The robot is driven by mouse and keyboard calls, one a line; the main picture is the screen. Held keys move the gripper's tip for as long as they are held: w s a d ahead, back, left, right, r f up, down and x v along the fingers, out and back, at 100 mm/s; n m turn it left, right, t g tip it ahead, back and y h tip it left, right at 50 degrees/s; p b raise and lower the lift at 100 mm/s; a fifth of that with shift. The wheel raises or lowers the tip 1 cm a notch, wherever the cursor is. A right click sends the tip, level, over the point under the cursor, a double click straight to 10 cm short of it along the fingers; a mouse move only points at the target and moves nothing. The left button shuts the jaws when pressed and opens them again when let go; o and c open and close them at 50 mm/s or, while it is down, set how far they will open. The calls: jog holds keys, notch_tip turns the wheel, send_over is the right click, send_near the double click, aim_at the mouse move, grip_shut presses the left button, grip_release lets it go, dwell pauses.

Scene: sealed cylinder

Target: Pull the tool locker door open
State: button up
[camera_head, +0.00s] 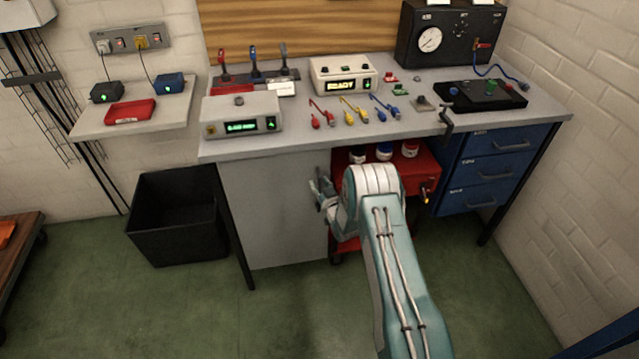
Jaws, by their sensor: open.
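My gripper (320,192) is open in front of the workbench, near the right edge of a plain grey panel (268,215) under the benchtop. No object shows between its fingers. The grey panel looks like a closed locker front, but no label marks it as the tool locker door. I cannot see a handle on it; my gripper and wrist may hide one. I cannot tell whether the fingers touch the panel.
A red cart (415,175) with several jars stands under the bench, partly behind my arm. Blue drawers (490,170) are at right, a black bin (178,215) at left. The benchtop (300,140) holds instruments. Green floor (200,310) is clear in front.

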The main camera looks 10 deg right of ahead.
jog(key=shift+w, duration=0.15)
grip_shut()
